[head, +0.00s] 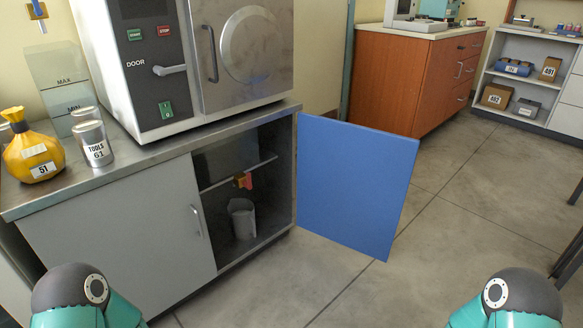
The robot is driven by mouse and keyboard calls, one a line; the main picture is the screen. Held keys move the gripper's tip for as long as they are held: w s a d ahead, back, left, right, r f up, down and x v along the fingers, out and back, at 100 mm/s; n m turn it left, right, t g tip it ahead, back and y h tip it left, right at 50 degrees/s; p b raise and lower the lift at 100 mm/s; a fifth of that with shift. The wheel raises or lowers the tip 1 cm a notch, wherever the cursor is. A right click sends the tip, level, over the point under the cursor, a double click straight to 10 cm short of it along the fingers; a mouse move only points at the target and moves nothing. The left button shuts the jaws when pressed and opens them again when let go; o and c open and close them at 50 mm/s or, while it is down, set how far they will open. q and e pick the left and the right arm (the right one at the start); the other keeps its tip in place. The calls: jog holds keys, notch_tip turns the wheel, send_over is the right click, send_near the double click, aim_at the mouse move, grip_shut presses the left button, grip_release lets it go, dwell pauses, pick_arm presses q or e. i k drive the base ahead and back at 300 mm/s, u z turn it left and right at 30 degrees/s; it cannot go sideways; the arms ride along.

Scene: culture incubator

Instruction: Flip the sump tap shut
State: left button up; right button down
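Inside the open lower cabinet, a small brass tap (238,181) sits on a thin horizontal pipe (218,184). Its red handle (248,181) hangs on the right side and seems to point down, though it is small in the picture. A grey bucket (242,218) stands on the cabinet floor below the tap. Only rounded teal and dark parts of my two arms show at the bottom left and bottom right corners. Neither gripper is in the head view.
The blue cabinet door (350,180) stands wide open to the right. A grey door (125,225) covers the cabinet's left half. The incubator (150,60) stands on the counter, with a yellow bag (32,150) and labelled tins at left. Floor in front is clear.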

aim_at(248, 184)
jog(key=u, duration=0.15)
jog(key=i, duration=1.25)
jog(key=u, duration=0.65)
